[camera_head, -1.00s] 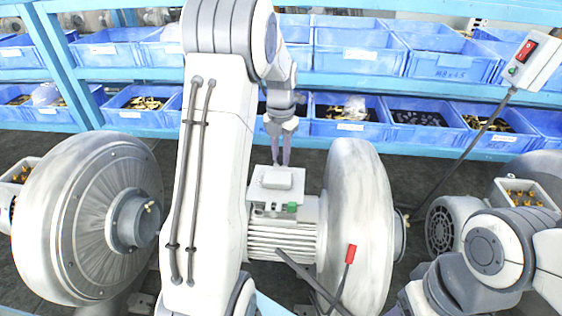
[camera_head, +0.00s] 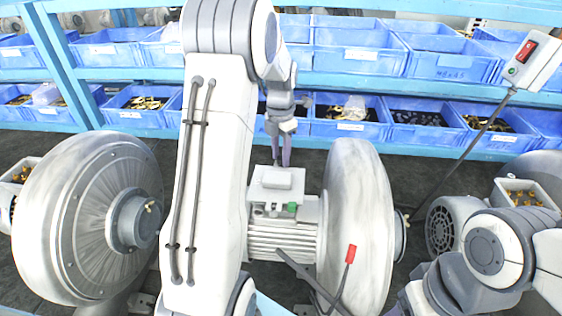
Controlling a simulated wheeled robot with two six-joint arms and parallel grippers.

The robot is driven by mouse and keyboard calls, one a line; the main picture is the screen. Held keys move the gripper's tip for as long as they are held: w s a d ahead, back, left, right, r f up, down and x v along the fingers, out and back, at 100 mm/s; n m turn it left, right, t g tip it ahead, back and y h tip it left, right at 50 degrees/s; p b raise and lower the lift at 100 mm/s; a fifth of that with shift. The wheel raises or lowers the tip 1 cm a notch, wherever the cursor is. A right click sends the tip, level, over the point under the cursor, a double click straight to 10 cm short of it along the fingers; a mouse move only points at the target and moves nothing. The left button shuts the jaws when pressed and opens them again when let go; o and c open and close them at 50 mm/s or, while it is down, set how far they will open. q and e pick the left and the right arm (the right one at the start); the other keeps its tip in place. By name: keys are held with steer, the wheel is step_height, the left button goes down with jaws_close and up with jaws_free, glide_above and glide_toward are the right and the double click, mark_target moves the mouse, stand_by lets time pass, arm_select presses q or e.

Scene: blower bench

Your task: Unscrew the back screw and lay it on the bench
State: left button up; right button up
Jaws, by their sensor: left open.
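The blower in the middle has a ribbed grey motor (camera_head: 285,240) and a large pale round housing (camera_head: 358,220). On top of the motor sits a light terminal box with a lid (camera_head: 277,182). My left gripper (camera_head: 281,160) points down just behind the box's back edge, with its two purple fingers slightly apart. It is open, and I see nothing between the fingers. The back screw is too small or hidden to make out. My right arm comes in at the lower right, and its gripper does not show clearly.
A second blower (camera_head: 85,220) stands at the left and another motor (camera_head: 455,222) at the right. A switch box (camera_head: 527,58) hangs at the upper right. Blue bins (camera_head: 425,118) line the shelves behind.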

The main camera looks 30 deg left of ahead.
mark_target(281, 158)
arm_select(q)
steer(key=m, duration=1.6)
steer(key=shift+m, duration=0.4)
steer(key=m, duration=0.4)
steer(key=shift+m, duration=0.4)
jaws_close()
steer(key=n, duration=0.3)
steer(key=shift+n, duration=0.3)
steer(key=shift+r, duration=0.7)
steer(key=shift+r, duration=1.9)
